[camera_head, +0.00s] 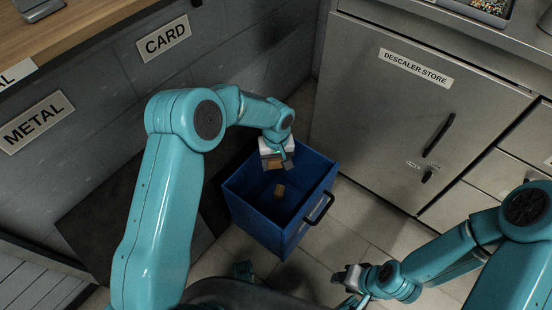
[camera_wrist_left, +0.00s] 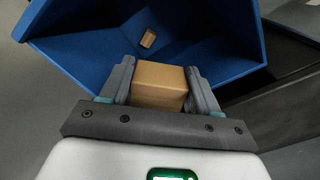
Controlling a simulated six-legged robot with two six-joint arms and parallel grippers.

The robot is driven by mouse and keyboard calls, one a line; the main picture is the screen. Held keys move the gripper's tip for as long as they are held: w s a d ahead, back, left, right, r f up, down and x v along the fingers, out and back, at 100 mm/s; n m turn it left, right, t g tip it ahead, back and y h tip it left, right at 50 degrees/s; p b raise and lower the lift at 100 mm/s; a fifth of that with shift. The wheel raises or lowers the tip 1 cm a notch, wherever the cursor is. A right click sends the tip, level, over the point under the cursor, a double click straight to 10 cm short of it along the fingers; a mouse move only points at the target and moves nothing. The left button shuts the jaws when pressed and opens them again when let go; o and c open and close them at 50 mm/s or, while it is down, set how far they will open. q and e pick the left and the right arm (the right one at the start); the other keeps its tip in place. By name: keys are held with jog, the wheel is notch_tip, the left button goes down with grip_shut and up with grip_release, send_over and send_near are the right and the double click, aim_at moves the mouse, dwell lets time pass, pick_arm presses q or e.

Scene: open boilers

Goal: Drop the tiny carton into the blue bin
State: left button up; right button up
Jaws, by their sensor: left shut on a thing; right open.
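A small brown carton (camera_wrist_left: 160,84) sits between the fingers of my left gripper (camera_wrist_left: 162,85). In the head view my left gripper (camera_head: 277,162) holds it above the far part of the blue bin (camera_head: 257,209). The bin is open at the top and its interior also shows in the left wrist view (camera_wrist_left: 95,55). Another small brown box (camera_head: 279,191) lies inside the bin and shows in the left wrist view (camera_wrist_left: 148,38). The held carton is mostly hidden by the gripper in the head view. My right gripper (camera_head: 346,280) is open and empty, low at the right, away from the bin.
The bin has a dark handle (camera_head: 319,208) on its right side. A grey cabinet labelled DESCALER STORE (camera_head: 425,105) stands behind it at the right. A wall with CARD (camera_head: 163,40) and METAL (camera_head: 36,122) signs is at the left. Tiled floor is bare right of the bin.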

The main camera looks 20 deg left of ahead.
aim_at(276, 160)
pick_arm(q)
jog(key=o, duration=1.1)
notch_tip(276, 160, up, 16)
jog(key=p, duration=0.4)
jog(key=shift+r, duration=0.2)
